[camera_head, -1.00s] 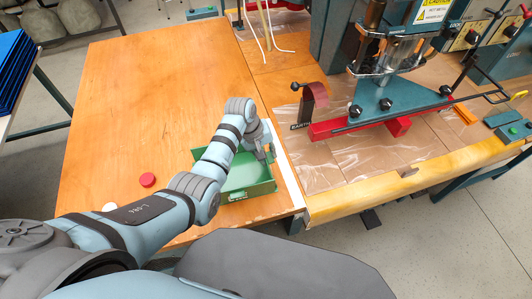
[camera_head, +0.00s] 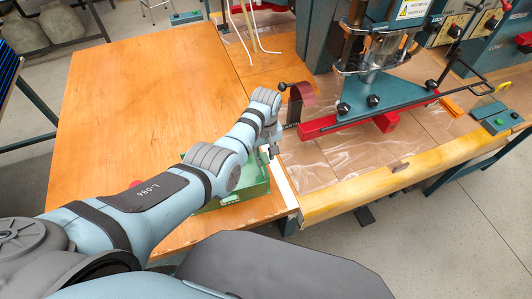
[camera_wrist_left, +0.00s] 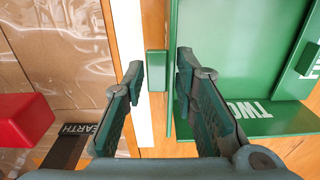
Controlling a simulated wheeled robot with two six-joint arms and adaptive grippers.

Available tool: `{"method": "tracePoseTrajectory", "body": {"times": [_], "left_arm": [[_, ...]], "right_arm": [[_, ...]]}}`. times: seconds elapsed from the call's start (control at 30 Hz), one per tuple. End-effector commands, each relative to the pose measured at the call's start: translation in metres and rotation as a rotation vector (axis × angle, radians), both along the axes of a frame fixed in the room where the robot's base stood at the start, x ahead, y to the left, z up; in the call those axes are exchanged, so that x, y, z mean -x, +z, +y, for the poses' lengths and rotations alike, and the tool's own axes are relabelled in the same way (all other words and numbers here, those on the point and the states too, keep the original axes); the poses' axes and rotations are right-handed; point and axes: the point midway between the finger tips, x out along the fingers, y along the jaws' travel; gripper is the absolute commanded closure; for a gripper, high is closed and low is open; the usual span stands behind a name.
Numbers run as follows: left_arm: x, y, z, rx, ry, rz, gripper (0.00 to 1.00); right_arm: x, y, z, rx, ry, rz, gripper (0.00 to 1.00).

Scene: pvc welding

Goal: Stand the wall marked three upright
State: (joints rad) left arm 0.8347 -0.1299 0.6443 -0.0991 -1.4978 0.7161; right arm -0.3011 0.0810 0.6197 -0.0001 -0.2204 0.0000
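The green box (camera_head: 256,188) lies on the wooden table, partly hidden by my left arm. In the left wrist view, a green panel marked TWO (camera_wrist_left: 285,124) is at the lower right. A tilted green piece (camera_wrist_left: 308,60) at the right edge carries white letters, cut off by the frame, so I cannot tell if it reads three. My left gripper (camera_head: 270,153) is above the box's right side; in the wrist view its fingers (camera_wrist_left: 158,72) are apart, with a small green block (camera_wrist_left: 156,66) showing between them. I cannot tell whether they touch it. My right gripper is not in view.
A white strip (camera_head: 285,190) runs along the table's right edge beside the box. The welding machine (camera_head: 385,105) with its red arm (camera_head: 318,127) stands on the right. The table's far left is clear.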

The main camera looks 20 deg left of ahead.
Motion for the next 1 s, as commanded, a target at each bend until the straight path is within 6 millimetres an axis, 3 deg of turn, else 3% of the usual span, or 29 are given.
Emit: {"method": "tracePoseTrajectory", "body": {"times": [0.4, 0.53, 0.8, 1.0], "left_arm": [[-0.002, 0.008, -0.001, 0.001, -0.002, -0.006, 0.63], [-0.003, 0.033, -0.002, 0.002, -0.001, -0.009, 0.63], [-0.004, 0.105, -0.002, 0.000, -0.002, -0.006, 0.63], [-0.003, 0.121, -0.002, 0.000, -0.002, -0.001, 0.63]], "right_arm": [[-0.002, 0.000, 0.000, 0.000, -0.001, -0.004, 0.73], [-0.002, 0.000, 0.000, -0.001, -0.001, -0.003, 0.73], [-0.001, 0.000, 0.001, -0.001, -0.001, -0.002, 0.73], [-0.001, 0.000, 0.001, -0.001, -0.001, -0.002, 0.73]]}}
